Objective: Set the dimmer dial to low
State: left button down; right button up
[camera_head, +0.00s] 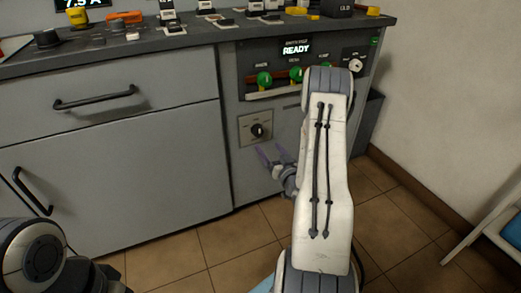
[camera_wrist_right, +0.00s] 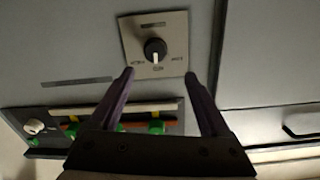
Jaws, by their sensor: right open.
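The dimmer dial (camera_head: 258,130) is a black round knob on a square beige plate (camera_head: 243,126) on the grey cabinet front. My left gripper is not visible.
A panel with green-handled sliders (camera_head: 264,79) and a white knob (camera_head: 355,65) lies above the dial, under a "READY" display (camera_head: 296,48). A drawer handle (camera_head: 95,98) and a door handle (camera_head: 32,192) stick out at left. The counter (camera_head: 150,42) holds several small items.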

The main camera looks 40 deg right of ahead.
aim_at(260, 133)
jog(key=b+x, duration=0.1)
jog(key=x, duration=0.2)
jog(key=b+x, duration=0.1)
jog(key=x, duration=0.2)
jog(key=d+b+x, duration=0.1)
jog(key=x, duration=0.3)
jog(key=shift+s, duration=0.1)
grip_shut()
